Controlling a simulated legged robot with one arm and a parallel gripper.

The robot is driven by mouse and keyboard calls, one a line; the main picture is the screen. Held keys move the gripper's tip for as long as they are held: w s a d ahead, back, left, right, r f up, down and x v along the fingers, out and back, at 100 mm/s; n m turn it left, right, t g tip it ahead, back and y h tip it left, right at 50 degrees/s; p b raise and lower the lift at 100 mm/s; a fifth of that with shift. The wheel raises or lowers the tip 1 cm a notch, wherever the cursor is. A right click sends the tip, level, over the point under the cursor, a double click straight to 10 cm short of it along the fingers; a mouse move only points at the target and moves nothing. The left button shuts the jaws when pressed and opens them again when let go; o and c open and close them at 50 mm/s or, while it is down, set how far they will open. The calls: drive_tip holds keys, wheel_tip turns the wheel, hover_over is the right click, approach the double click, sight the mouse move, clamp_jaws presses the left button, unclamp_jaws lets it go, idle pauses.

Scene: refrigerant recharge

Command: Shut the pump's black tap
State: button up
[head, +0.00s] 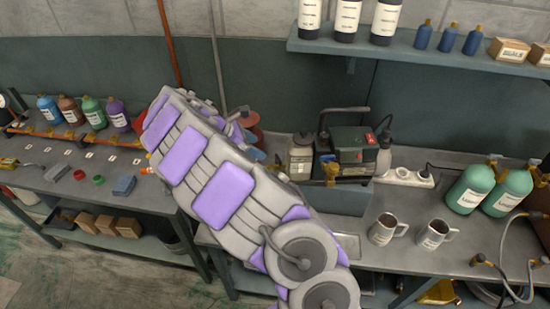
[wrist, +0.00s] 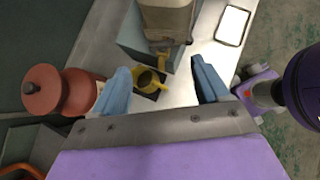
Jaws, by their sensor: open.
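The pump (head: 349,139), a dark green and black unit with a carrying handle, stands on a grey-blue block on the right bench in the head view. A brass fitting (head: 331,172) shows at its front left. I cannot make out a black tap handle for certain. In the wrist view my gripper (wrist: 162,82) is open, with its two blue fingers wide apart and nothing held. A yellow brass fitting (wrist: 149,79) with a dark square part beside it shows between the fingers, apart from both.
A red-brown rounded vessel (wrist: 62,93) is close by the left finger. A pale bottle (head: 300,156) stands left of the pump. Two mugs (head: 385,229), a power strip (head: 405,177) and green bottles (head: 469,189) are to the right. A shelf (head: 430,55) hangs above.

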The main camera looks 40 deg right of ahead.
sight(278, 158)
drive_tip(key=b+x, duration=0.1)
drive_tip(key=x, duration=0.8)
drive_tip(key=shift+s+a, duration=0.1)
drive_tip(key=shift+a, duration=0.05)
drive_tip(key=shift+s+d+f, duration=0.15)
drive_tip(key=shift+d+f, duration=0.25)
drive_tip(key=shift+d, duration=0.1)
drive_tip(key=shift+c, duration=0.2)
drive_tip(key=shift+a, duration=0.1)
drive_tip(key=c, duration=1)
drive_tip(key=shift+w+m+g+p, duration=0.2)
drive_tip(key=shift+m+g+p, duration=0.2)
drive_tip(key=shift+m+g, duration=0.1)
drive_tip(key=shift+m+g+y+p, duration=0.75)
drive_tip(key=shift+m+p, duration=0.2)
drive_tip(key=shift+m, duration=0.35)
drive_tip(key=o, duration=1)
